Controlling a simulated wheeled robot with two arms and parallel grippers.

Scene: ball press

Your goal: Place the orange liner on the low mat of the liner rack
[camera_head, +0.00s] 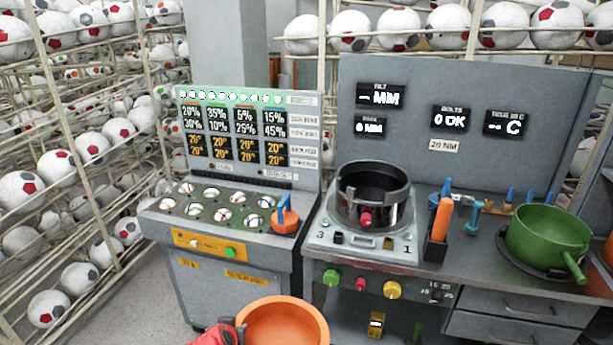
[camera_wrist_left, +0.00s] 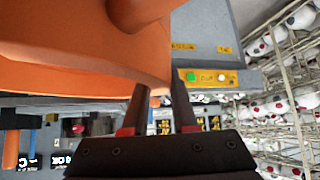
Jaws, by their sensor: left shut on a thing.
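The orange liner (camera_head: 318,322), a round bowl, is at the bottom centre of the head view, in front of the bench and partly cut off by the frame. My left gripper (camera_head: 236,333) is shut on its left edge; only a red part of the gripper shows there. In the left wrist view the orange liner (camera_wrist_left: 70,65) fills the upper left, and the fingers of my left gripper (camera_wrist_left: 161,95) meet its rim. A similar green liner (camera_head: 540,235) sits on a dark round mat (camera_head: 508,256) on the bench at right. I cannot make out the low mat. My right gripper is out of view.
A press pot (camera_head: 372,195) stands on the bench, with a tool holder (camera_head: 436,246) to its right. A grey cabinet with a ball tray (camera_head: 175,211) stands at left. Wire racks of footballs (camera_head: 92,148) fill the far left. Drawers (camera_head: 520,305) are at lower right.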

